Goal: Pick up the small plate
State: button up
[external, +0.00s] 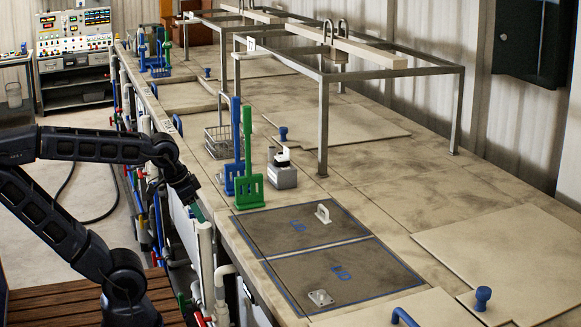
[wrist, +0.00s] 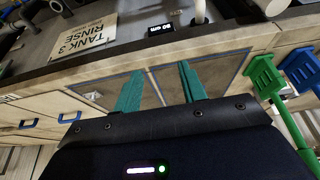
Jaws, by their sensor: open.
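The small plate (external: 320,298) looks like a flat grey metal piece with a raised bit in its middle. In the external view it lies on the near half of the dark lid (external: 285,268) with blue edging, marked with blue characters. In the wrist view a small pale thing on the lid, left of my fingers, seems to be the same plate (wrist: 93,95). My gripper (wrist: 161,68) is open, its two teal fingers apart with nothing held between them. In the external view my gripper (external: 196,212) hangs by the bench's front edge, left of the lid and well apart from the plate.
A white handle (external: 322,212) stands on the lid's far half. Green (external: 249,190) and blue (external: 233,180) paddles, a grey box (external: 282,172) and a wire basket (external: 219,142) stand behind it. Pipes (external: 205,262) run along the front. A metal frame (external: 323,125) spans the bench behind.

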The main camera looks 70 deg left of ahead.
jog(key=o, duration=0.5)
jog(key=n+g+h, duration=0.4)
jog(key=n+g, duration=0.1)
jog(key=n, duration=1.1)
send_over(321, 291)
jog(key=a, duration=0.3)
jog(key=f, duration=0.8)
jog(key=shift+w+d+f, duration=0.1)
jog(key=shift+w+d, duration=0.1)
jog(key=shift+w, duration=0.15)
jog(key=shift+s+d+x, duration=0.1)
jog(key=shift+s+x, duration=0.05)
jog(key=shift+x, duration=1.1)
jog(key=shift+s+d+x, duration=0.1)
jog(key=shift+d+x, duration=0.05)
jog(key=shift+x, duration=1.15)
